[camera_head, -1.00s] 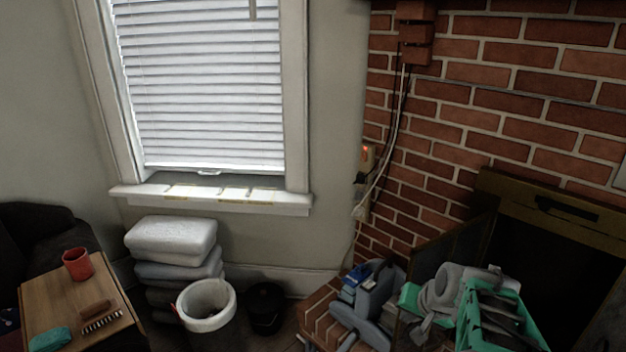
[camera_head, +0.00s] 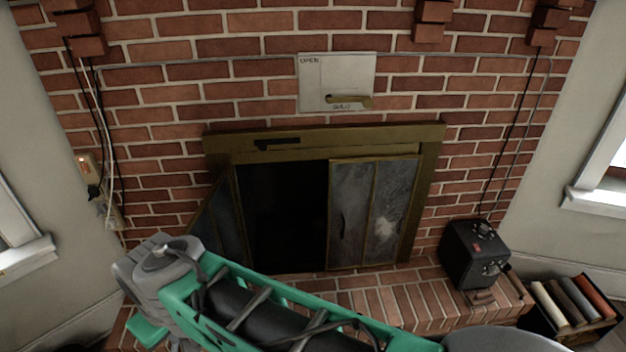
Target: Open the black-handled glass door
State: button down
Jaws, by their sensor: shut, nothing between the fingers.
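The fireplace's brass-framed glass doors are at the middle of the head view. The right glass door (camera_head: 367,213) has two smoky, stained panels and stands across the right half of the opening. A small dark handle (camera_head: 342,222) shows on its left panel. The left glass door (camera_head: 218,229) is swung out at an angle at the left of the opening. The dark firebox shows between the doors. My grey and green arm crosses the bottom of the view, in front of the hearth. My gripper's fingers cannot be made out.
The brick hearth (camera_head: 385,300) runs below the doors, partly hidden by my arm. A black box with knobs (camera_head: 472,253) stands on its right end. A crate (camera_head: 575,312) with rolled items is at the lower right. A metal plate (camera_head: 337,83) is on the brick wall above.

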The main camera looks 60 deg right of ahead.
aim_at(351, 186)
jog(key=z, duration=1.95)
jog(key=k, duration=0.65)
jog(key=u, duration=0.4)
jog(key=i, duration=1)
jog(key=u, duration=0.45)
